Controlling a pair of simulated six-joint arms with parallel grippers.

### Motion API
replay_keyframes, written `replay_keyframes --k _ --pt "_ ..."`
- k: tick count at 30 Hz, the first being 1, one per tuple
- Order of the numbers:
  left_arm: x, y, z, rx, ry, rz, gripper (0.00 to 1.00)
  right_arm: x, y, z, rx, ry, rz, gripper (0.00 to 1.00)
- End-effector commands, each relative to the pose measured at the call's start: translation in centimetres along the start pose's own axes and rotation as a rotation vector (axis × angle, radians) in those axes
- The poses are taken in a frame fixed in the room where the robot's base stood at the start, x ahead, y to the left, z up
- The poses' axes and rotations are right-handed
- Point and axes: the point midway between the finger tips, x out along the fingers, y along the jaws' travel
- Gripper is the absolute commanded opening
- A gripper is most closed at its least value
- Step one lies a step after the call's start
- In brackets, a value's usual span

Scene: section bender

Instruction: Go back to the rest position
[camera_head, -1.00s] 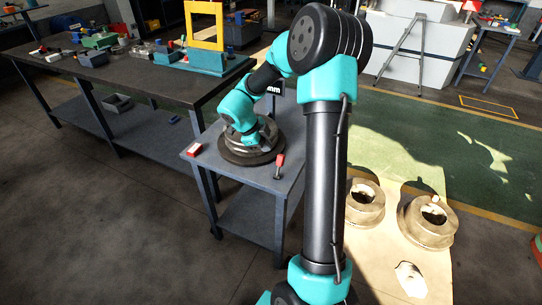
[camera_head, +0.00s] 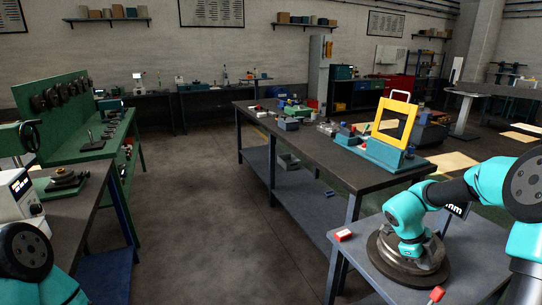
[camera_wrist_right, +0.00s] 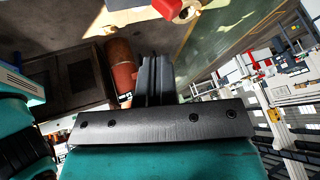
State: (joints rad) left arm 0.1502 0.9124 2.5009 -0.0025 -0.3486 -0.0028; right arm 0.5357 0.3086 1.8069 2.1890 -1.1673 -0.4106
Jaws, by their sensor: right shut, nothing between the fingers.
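In the head view my right arm comes in from the right edge. Its wrist bends down over a dark round stack (camera_head: 385,270) on a small grey table. The right gripper (camera_head: 413,250) is low at that stack, small and partly hidden by the wrist; I cannot tell if it touches it. In the right wrist view the dark fingers of the right gripper (camera_wrist_right: 153,75) are together with nothing between them. Part of my left arm shows at the bottom left of the head view; its gripper is out of the picture.
A red box (camera_head: 343,235) and a red-handled tool (camera_head: 437,294) are on the small table. Behind it, a long dark workbench (camera_head: 285,135) carries a yellow frame (camera_head: 394,118). A green bench (camera_head: 75,135) stands at left. Open floor lies between the benches.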

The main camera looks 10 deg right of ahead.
Motion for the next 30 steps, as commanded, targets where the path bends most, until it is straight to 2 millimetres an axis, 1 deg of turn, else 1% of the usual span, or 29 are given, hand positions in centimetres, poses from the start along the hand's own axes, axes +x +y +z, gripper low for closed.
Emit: replay_keyframes --k 5,9,11,14,17,20,23,24,26,27,29,30 --pt "0.0 0.0 0.0 0.0 0.0 0.0 0.43 3.0 1.2 2.6 -0.179 0.021 -0.156 0.0" --pt "0.0 0.0 0.0 0.0 0.0 0.0 0.43 5.3 2.4 5.5 -0.375 0.006 -0.31 0.0" --pt "0.0 0.0 0.0 0.0 0.0 0.0 0.43 6.1 3.0 6.9 -0.464 -0.009 -0.371 0.0" --pt "0.0 0.0 0.0 0.0 0.0 0.0 0.43 7.3 4.4 9.3 -0.618 -0.048 -0.467 0.0" --pt "0.0 0.0 0.0 0.0 0.0 0.0 0.43 8.3 6.2 11.8 -0.781 -0.1 -0.552 0.0" --pt "0.0 0.0 0.0 0.0 0.0 0.0 0.43 9.1 8.5 14.2 -0.948 -0.164 -0.626 0.0" --pt "0.0 0.0 0.0 0.0 0.0 0.0 0.43 9.8 11.2 16.5 -1.121 -0.239 -0.687 0.0" --pt "0.0 0.0 0.0 0.0 0.0 0.0 0.43 10.1 12.5 17.4 -1.193 -0.273 -0.708 0.0" --pt "0.0 0.0 0.0 0.0 0.0 0.0 0.43 10.5 14.5 18.5 -1.299 -0.324 -0.734 0.0" --pt "0.0 0.0 0.0 0.0 0.0 0.0 0.43 10.7 15.9 19.2 -1.373 -0.361 -0.749 0.0" --pt "0.0 0.0 0.0 0.0 0.0 0.0 0.43 11.1 18.2 20.1 -1.482 -0.418 -0.765 0.0" --pt "0.0 0.0 0.0 0.0 0.0 0.0 0.43 11.3 19.8 20.7 -1.556 -0.457 -0.774 0.0"
